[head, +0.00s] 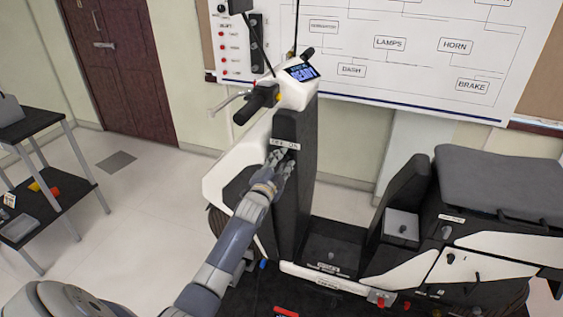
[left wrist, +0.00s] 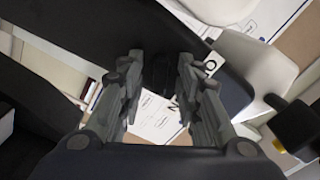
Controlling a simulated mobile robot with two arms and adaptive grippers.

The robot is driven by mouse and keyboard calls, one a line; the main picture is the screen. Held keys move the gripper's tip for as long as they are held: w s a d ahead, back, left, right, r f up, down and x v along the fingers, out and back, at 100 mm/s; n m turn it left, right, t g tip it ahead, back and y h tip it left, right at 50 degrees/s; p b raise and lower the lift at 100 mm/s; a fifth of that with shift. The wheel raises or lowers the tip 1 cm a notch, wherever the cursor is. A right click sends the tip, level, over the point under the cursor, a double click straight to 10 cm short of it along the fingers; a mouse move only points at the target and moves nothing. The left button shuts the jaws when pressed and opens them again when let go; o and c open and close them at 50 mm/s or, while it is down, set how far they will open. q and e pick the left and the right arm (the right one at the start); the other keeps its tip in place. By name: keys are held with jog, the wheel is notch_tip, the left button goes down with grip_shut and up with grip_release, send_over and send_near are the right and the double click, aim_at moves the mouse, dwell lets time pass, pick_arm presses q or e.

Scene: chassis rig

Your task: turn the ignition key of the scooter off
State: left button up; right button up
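The scooter's dark front column (head: 294,190) stands upright in the head view, with an OFF/ON label (head: 284,144) on it. My left gripper (head: 281,157) is right at the column, just below this label. In the left wrist view the two fingers of my left gripper (left wrist: 160,75) stand apart, one on each side of a small dark shape. This shape may be the ignition key, but I cannot make out its outline or its angle. The key is hidden by the gripper in the head view. My right gripper is not in view.
The handlebar grip (head: 248,106) and the dash display (head: 301,72) are above the gripper. The scooter seat (head: 500,180) is at the right. A wiring board (head: 400,45) hangs on the wall behind. A dark shelf table (head: 50,205) stands at the left; floor between is clear.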

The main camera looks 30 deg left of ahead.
pick_arm(q)
grip_shut()
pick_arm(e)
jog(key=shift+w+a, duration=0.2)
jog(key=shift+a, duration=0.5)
pick_arm(q)
jog(key=shift+n, duration=0.3)
jog(key=n+p, duration=0.1)
jog(key=n, duration=1)
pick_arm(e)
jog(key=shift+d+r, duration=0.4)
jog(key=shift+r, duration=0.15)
pick_arm(q)
jog(key=shift+n, duration=0.4)
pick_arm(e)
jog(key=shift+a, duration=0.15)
